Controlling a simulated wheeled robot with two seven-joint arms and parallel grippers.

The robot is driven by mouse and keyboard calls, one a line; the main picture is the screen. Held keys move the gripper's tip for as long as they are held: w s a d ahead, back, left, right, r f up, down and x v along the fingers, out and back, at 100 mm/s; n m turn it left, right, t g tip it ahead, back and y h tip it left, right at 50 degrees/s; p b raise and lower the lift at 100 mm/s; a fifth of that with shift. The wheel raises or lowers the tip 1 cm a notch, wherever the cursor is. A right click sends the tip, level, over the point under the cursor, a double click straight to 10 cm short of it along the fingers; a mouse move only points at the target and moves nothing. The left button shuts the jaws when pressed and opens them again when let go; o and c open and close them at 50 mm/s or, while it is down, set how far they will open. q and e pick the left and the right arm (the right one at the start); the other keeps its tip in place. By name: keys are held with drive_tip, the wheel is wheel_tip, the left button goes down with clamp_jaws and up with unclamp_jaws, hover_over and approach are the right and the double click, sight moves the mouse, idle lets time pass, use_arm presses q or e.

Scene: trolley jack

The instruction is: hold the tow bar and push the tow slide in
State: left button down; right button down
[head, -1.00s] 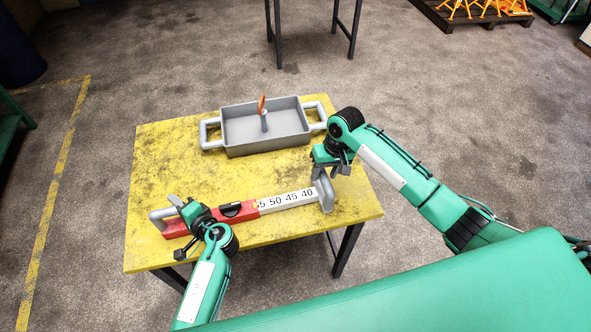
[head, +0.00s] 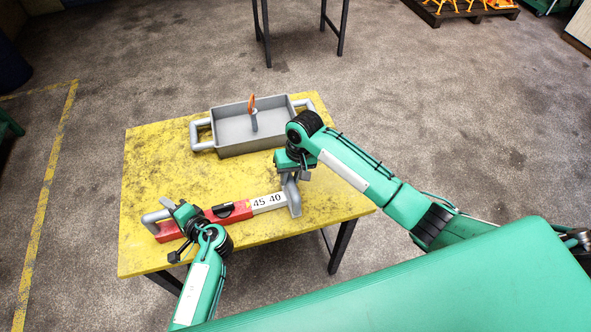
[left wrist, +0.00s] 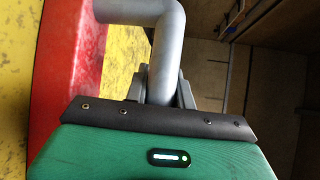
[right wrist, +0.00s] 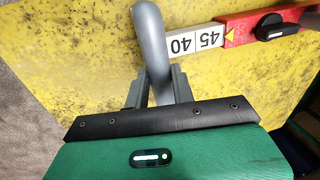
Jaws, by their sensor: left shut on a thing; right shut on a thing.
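The red tow bar (head: 204,222) lies on the yellow table, with a grey handle (head: 155,217) at its left end; the handle also shows in the left wrist view (left wrist: 166,45). The white tow slide (head: 268,202) sticks out of its right end, showing the numbers 45 and 40, also in the right wrist view (right wrist: 193,41). My left gripper (head: 177,212) is shut on the tow bar's grey handle. My right gripper (head: 291,174) is shut on the grey end handle of the slide (right wrist: 151,42). The fingertips are partly hidden in the head view.
A grey tray (head: 237,148) with side handles stands at the back of the table, holding an upright grey and orange item (head: 252,112). Bare yellow table (head: 165,165) lies between tray and tow bar. The right table edge is close to my right gripper.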

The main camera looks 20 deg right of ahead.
use_arm(q)
drive_tip(key=shift+d, duration=0.2)
use_arm(e)
drive_tip(key=a, duration=0.6)
drive_tip(key=shift+s, duration=0.15)
drive_tip(key=c, duration=1.2)
unclamp_jaws()
use_arm(q)
drive_tip(key=shift+a, duration=0.1)
use_arm(e)
drive_tip(key=shift+o, duration=0.2)
drive_tip(key=shift+d, duration=0.1)
use_arm(q)
drive_tip(key=shift+a, duration=0.1)
use_arm(e)
wheel_tip(320, 180, up, 12)
drive_tip(key=d, duration=0.2)
drive_tip(key=shift+d, duration=0.25)
drive_tip(key=shift+f, duration=0.1)
use_arm(q)
drive_tip(key=c, duration=1.1)
unclamp_jaws()
use_arm(e)
drive_tip(key=shift+a, duration=0.1)
